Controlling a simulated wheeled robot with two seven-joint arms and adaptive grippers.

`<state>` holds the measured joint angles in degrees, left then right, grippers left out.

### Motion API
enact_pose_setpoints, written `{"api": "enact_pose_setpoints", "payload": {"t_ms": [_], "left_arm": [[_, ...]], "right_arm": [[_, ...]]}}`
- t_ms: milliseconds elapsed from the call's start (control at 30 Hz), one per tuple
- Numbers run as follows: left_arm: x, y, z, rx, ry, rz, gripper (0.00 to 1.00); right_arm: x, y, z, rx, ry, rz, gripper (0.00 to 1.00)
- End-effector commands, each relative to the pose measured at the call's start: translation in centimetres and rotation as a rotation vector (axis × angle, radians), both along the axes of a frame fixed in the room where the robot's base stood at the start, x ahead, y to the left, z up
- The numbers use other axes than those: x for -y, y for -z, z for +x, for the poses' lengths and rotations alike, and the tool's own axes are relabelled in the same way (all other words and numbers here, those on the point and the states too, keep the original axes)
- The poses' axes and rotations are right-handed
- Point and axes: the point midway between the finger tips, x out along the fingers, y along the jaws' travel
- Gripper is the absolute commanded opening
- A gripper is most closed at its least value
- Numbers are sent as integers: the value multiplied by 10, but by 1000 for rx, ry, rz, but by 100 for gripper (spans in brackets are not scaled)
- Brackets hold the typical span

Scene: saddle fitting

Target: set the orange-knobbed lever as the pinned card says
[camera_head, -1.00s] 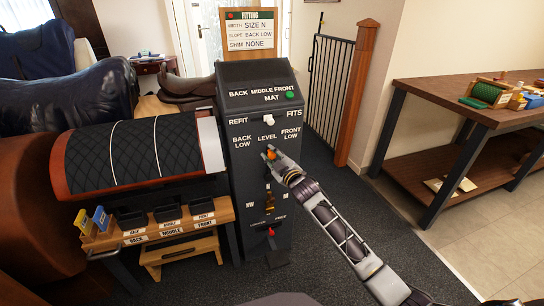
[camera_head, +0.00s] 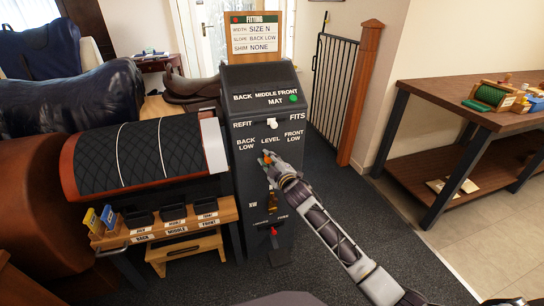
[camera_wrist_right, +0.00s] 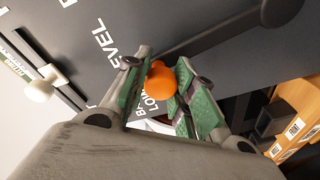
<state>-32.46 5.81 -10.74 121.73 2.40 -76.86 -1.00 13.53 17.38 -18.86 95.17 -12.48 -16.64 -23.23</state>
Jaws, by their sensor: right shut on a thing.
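The pinned card (camera_head: 254,38) above the dark fitting post (camera_head: 262,185) reads width SIZE N, slope BACK LOW, shim NONE. The orange knob (camera_head: 267,158) of the lever is below the BACK LOW, LEVEL and FRONT LOW labels, between BACK LOW and LEVEL in the head view. My right gripper (camera_head: 271,163) is shut on it. In the right wrist view the orange knob (camera_wrist_right: 158,80) sits between the green-padded fingers, close by the BACK LOW lettering, partly covering it. My left gripper is in neither view.
A white knob (camera_head: 272,123) sits between REFIT and FITS, with a green button (camera_head: 293,98) above. A red switch (camera_head: 273,232) is lower down. A quilted saddle panel (camera_head: 140,160) stands left of the post. A workbench (camera_head: 440,95) is at right; the floor between is open.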

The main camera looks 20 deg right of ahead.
Motion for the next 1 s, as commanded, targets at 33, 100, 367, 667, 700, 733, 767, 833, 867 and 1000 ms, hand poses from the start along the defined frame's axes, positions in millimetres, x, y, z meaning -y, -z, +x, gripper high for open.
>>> {"api": "enact_pose_setpoints", "payload": {"t_ms": [33,100,367,667,700,733,767,833,867,1000], "left_arm": [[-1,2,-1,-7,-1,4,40],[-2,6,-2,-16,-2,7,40],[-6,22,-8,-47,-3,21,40],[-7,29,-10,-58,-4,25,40],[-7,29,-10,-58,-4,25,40],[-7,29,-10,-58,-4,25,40],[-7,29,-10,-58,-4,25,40],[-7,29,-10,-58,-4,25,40],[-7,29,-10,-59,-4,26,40],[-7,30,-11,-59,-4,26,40]], "right_arm": [[-5,1,-1,-3,-3,-19,0],[-10,2,-1,-1,-3,-51,0],[-28,8,-2,3,-4,-188,0],[-35,13,-2,6,-3,-254,0],[-36,13,-2,6,-3,-253,0],[-36,13,-2,6,-3,-253,0],[-36,14,-2,5,-4,-254,0],[-36,14,-2,5,-4,-254,0],[-36,14,-2,5,-4,-254,0],[-36,14,-2,6,-5,-252,43]]}}
